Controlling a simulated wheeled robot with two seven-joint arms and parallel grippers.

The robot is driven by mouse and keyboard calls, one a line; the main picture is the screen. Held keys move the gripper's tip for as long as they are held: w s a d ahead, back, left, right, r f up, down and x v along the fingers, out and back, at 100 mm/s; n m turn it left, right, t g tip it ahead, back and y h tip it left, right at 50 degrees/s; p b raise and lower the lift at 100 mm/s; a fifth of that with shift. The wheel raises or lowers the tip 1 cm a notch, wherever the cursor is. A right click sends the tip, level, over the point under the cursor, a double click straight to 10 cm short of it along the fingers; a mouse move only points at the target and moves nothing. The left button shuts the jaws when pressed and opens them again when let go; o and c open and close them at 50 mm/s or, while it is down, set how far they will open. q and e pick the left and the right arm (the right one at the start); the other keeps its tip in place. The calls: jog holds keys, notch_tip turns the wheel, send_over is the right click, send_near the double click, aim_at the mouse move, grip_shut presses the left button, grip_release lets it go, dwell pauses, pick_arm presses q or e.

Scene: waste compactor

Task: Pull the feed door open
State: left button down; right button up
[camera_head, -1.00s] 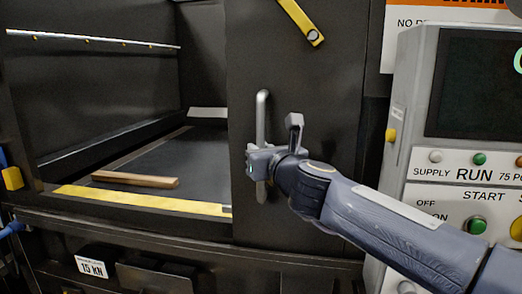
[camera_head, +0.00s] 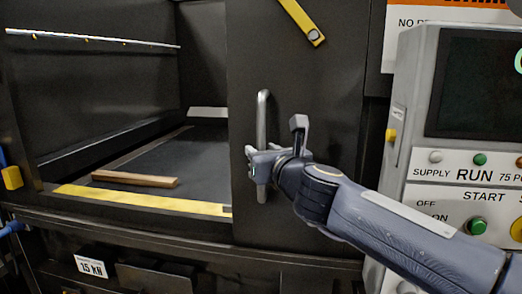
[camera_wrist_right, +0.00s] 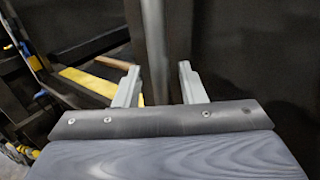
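The feed door (camera_head: 315,100) is a dark sliding panel standing to the right of a wide opening into the chamber. Its upright grey bar handle (camera_head: 262,108) is near the door's left edge. My right gripper (camera_head: 262,162) is at the lower half of the handle. In the right wrist view the handle (camera_wrist_right: 156,50) stands between the two spread fingers (camera_wrist_right: 158,85), with a gap on both sides. The right gripper is open. My left gripper is not in view.
A wooden piece (camera_head: 135,179) lies on the chamber floor behind a yellow strip (camera_head: 140,199). A control panel (camera_head: 465,170) with buttons stands at the right, close to my right forearm. A yellow bar (camera_head: 302,22) is on the door above the handle.

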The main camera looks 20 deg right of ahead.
jog(key=s, duration=0.6)
jog(key=shift+s, duration=0.2)
jog(key=s+a+f+n+g+y, duration=0.25)
jog(key=s+f+n, duration=0.35)
jog(key=n, duration=0.6)
jog(key=s+a+f+n+g+y, duration=0.2)
jog(key=s+a+f+n+y, duration=0.2)
jog(key=f+n, duration=0.55)
jog(key=s+d+f+n+g+h, duration=0.2)
jog(key=s+f+n+g, duration=0.6)
jog(key=s+f+n, duration=0.5)
notch_tip(320, 180, down, 3)
jog(key=shift+d+f+h, duration=0.1)
jog(key=shift+d+h, duration=0.25)
